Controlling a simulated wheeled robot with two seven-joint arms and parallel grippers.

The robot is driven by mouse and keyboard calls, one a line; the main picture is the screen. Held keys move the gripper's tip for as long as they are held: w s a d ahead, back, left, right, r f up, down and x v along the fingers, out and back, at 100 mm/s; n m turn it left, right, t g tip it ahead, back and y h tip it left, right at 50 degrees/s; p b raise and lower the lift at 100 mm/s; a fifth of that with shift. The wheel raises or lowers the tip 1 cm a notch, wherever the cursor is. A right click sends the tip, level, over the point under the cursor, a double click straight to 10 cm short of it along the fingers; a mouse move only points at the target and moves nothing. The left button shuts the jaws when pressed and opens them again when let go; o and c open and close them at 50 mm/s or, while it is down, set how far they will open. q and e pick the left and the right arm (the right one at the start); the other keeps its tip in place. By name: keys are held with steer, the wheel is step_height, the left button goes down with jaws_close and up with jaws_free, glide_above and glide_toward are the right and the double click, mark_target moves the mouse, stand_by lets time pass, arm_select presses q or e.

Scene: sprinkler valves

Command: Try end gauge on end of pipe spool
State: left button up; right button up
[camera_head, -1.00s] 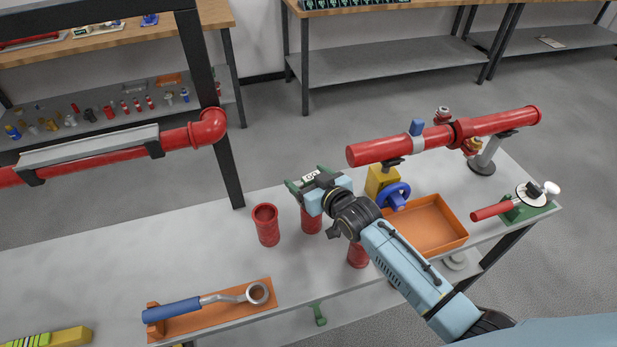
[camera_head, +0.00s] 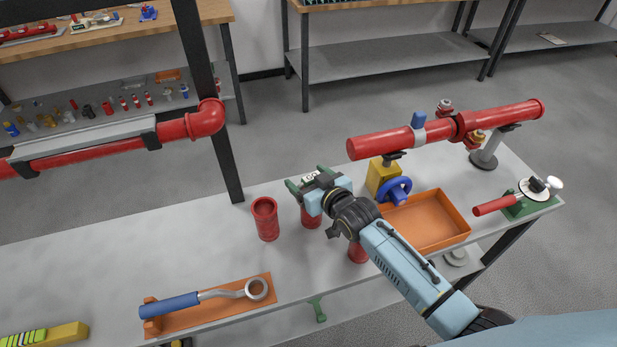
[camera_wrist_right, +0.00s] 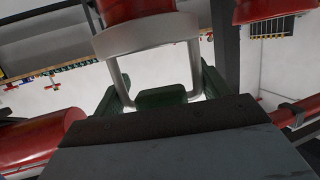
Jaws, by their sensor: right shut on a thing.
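My right gripper (camera_head: 315,197) is shut on the green end gauge (camera_head: 293,186), which carries a white label with dark letters. It holds the gauge over the middle red pipe spool (camera_head: 311,217), an upright cylinder on the bench; the gripper hides the spool's top, so I cannot tell whether they touch. Another upright red spool (camera_head: 265,219) stands just left with its open end up. A third red cylinder (camera_head: 357,253) is partly behind my right arm. Green gauge parts (camera_wrist_right: 160,97) show ahead of the dark gripper in the right wrist view. My left gripper is not visible.
An orange tray (camera_head: 432,222) and a yellow stand with a blue handwheel (camera_head: 396,190) are to the right. A long red pipe (camera_head: 385,144) spans above the bench. A blue-handled wrench (camera_head: 170,308) lies in an orange holder at front left. The bench's left part is mostly clear.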

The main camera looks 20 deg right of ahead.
steer(key=shift+f+b, duration=0.4)
steer(key=shift+f, duration=0.15)
steer(key=shift+r, duration=0.1)
stand_by(0.5)
step_height(320, 180, up, 7)
steer(key=p, duration=0.7)
stand_by(0.6)
